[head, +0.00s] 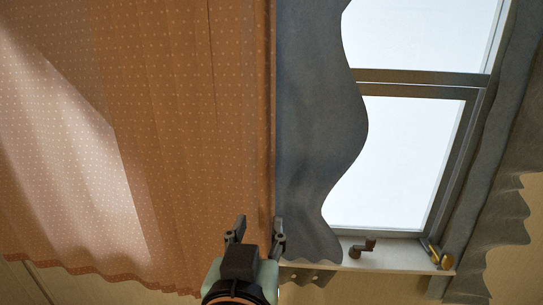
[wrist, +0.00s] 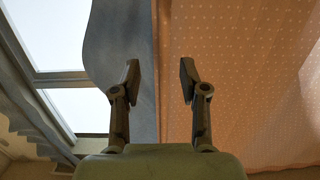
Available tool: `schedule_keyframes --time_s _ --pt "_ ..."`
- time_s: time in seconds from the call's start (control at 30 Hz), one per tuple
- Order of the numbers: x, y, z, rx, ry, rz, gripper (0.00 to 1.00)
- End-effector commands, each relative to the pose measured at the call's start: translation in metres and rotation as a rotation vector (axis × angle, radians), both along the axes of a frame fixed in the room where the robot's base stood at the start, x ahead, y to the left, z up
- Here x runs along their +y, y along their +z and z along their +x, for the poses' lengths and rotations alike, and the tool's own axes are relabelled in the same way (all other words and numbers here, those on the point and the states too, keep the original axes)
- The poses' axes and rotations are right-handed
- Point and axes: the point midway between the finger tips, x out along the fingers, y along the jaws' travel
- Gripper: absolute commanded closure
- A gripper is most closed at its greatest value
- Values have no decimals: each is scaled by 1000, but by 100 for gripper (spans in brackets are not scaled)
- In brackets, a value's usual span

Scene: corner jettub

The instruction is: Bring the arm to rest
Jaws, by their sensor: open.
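My gripper (head: 256,229) is in the lower middle of the head view, in front of the hem area where an orange dotted curtain (head: 190,130) meets a grey curtain (head: 310,120). Its two dark fingers are apart and nothing is between them. In the wrist view my gripper (wrist: 160,85) also shows open and empty. Behind it there are the grey curtain (wrist: 120,40) on the left and the dotted curtain (wrist: 250,75) on the right. I cannot tell how far the fingertips are from the cloth.
A bright window (head: 405,150) with a grey frame stands right of the grey curtain. On its sill (head: 395,255) are a dark crank-like handle (head: 362,248) and a brass-coloured piece (head: 440,258). Another grey curtain (head: 490,190) hangs at the far right.

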Motion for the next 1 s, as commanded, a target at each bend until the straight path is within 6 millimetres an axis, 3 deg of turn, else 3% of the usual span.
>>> schedule_keyframes --time_s 0.03,0.1,0.2,0.33,0.5,1.0 --pt "-8 -40 -5 64 2 -6 56" --pt "-16 -93 -19 139 14 -6 56" --pt "-26 -156 -47 236 27 5 56" --pt "-32 -207 -81 324 39 26 56" --pt "-34 -228 -98 361 44 40 56" --pt "-34 -228 -97 361 45 39 56"
